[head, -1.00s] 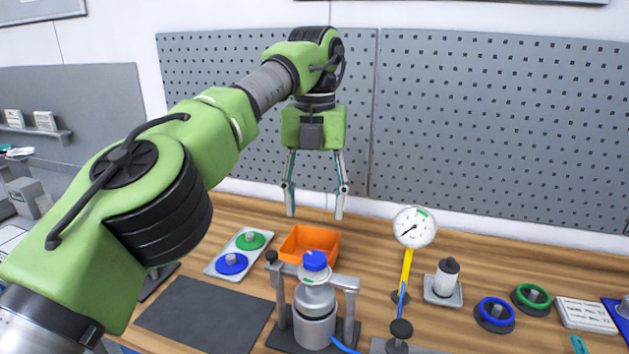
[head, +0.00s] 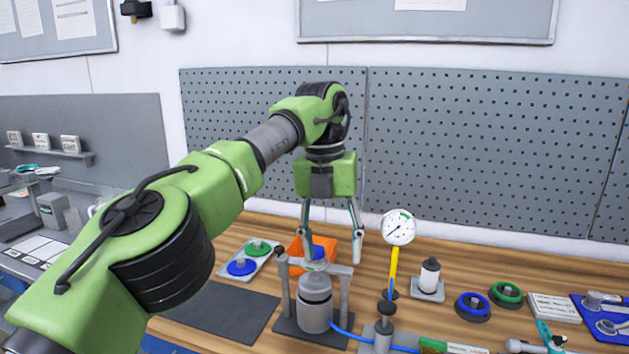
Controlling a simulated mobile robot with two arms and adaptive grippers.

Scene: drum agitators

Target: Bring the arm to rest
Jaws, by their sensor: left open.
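My left gripper (head: 332,248) hangs pointing down from the green arm that comes in from the left. Its two fingers are spread apart with nothing between them. In the picture the fingers overlap the orange tray (head: 296,251) and the area just behind the clamp stand. My right gripper is not in view.
A pressure gauge on a yellow stem (head: 398,228) stands right of the gripper. A tray with green and blue discs (head: 247,259) lies left. A dark mat (head: 222,311) is bare.

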